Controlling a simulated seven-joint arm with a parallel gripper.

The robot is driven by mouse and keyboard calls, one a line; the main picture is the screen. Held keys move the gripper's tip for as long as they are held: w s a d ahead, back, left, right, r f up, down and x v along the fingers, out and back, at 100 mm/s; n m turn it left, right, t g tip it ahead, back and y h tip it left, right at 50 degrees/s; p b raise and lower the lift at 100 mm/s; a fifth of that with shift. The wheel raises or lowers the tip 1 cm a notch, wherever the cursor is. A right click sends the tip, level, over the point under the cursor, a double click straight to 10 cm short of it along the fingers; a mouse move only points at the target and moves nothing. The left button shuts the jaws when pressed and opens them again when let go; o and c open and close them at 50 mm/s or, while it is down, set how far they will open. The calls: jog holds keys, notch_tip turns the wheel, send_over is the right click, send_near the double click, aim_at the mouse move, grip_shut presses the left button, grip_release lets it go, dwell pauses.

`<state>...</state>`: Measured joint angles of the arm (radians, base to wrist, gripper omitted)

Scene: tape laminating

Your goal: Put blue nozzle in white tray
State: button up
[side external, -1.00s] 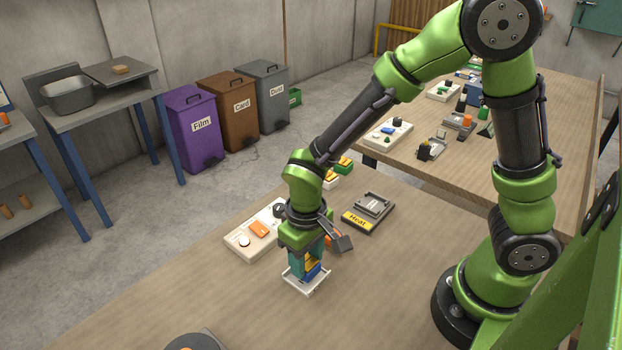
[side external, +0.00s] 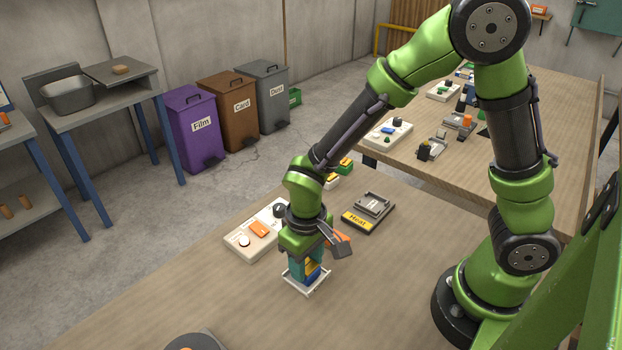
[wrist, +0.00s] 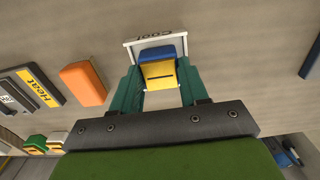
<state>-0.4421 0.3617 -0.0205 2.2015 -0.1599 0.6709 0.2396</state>
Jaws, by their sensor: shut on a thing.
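The nozzle is a blue block (wrist: 158,54) with a yellow lower part, seen between the teal fingers in the wrist view. My gripper (side external: 305,274) is shut on it and points straight down. The white tray (side external: 322,282) is directly beneath and around the nozzle, and its wall marked "Cool" (wrist: 131,50) shows in the wrist view. The nozzle looks upright and low inside the tray outline. The fingers hide part of it, and I cannot tell whether its base touches the tray floor.
An orange block (wrist: 83,83) lies beside my gripper, near the dark "Heat" pad (side external: 368,212). A cream panel (side external: 236,241) with an orange button is to the left. Green and white blocks (side external: 344,166) stand behind.

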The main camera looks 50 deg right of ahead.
jog(key=shift+f, duration=0.15)
jog(key=o, duration=1.3)
notch_tip(320, 180, up, 17)
jog(key=s+d+r+m+t+y, duration=0.1)
jog(key=s+d+r+m+t, duration=0.1)
jog(key=d, duration=0.3)
jog(key=s+d+r+m+t+y, duration=0.1)
jog(key=s+d+r+m+t, duration=0.1)
jog(key=s+d+r+t, duration=0.1)
jog(key=shift+s+d+r+t, duration=0.3)
jog(key=shift+s+d+t, duration=0.35)
jog(key=shift+d+t, duration=0.5)
